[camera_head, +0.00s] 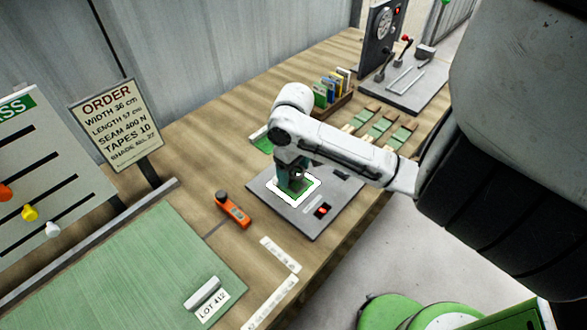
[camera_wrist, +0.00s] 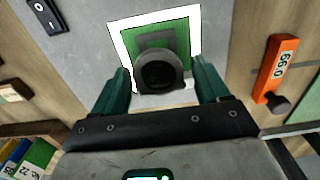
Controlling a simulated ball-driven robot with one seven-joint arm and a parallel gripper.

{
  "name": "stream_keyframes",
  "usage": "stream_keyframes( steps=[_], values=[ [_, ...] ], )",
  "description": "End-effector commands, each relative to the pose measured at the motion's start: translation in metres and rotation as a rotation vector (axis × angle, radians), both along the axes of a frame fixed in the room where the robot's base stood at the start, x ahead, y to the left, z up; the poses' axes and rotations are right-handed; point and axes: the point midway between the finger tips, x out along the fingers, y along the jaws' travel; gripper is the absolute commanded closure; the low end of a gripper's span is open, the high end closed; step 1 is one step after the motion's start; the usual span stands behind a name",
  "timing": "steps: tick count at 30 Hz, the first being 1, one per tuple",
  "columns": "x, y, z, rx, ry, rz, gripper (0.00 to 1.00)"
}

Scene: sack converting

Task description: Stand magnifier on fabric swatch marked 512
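The black magnifier (camera_wrist: 160,72) stands on a green fabric swatch (camera_wrist: 182,35) in the wrist view. The swatch lies on a bright white panel (camera_wrist: 126,42). My gripper (camera_wrist: 160,64) has its two green fingers on either side of the magnifier, with narrow gaps between them and it. In the head view my gripper (camera_head: 291,166) reaches down over the swatch (camera_head: 300,190), and the magnifier (camera_head: 297,175) is partly hidden by it. I cannot read any number on this swatch; no marking 512 is legible.
The lit panel sits in a grey plate (camera_head: 327,206) with a switch. An orange gauge (camera_head: 232,209) lies left of it. Several swatches (camera_head: 380,126) lie behind right, beside a rack of coloured cards (camera_head: 331,88). Green fabric with a LOT 412 tag (camera_head: 212,306) covers the front left.

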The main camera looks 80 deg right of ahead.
Motion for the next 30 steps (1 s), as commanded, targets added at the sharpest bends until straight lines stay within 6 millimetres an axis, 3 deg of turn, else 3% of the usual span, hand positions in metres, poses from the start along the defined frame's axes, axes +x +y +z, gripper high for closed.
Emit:
stream_keyframes(
  steps=[13,24,30],
  values=[
    [0.001,0.000,0.010,-0.001,-0.002,0.002,0.19],
    [0.000,-0.001,0.086,-0.007,0.002,0.004,0.19],
    [0.000,-0.001,0.113,-0.004,0.001,0.002,0.19]
  ],
)
